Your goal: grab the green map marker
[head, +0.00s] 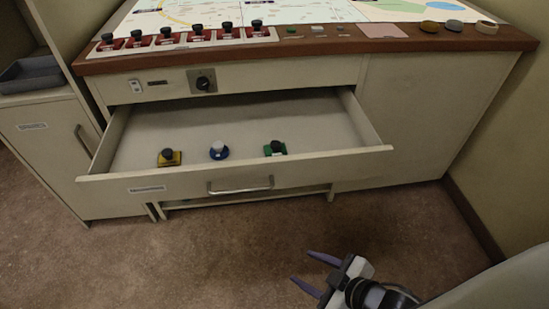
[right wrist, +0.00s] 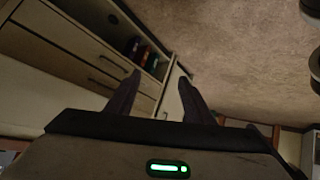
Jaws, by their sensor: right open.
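The green map marker (head: 275,148) has a green square base and a black knob. It stands in the open drawer (head: 135,191), toward the right of the three markers there. My right gripper (head: 308,269) is open and empty over the floor, in front of the drawer and lower right of it in the head view. Its two dark fingers also show apart in the right wrist view (right wrist: 158,85), with nothing between them. The marker cannot be made out in the right wrist view. My left gripper is not in view.
The console top (head: 420,42) overhangs the drawer's back. The floor (head: 230,255) in front is clear.

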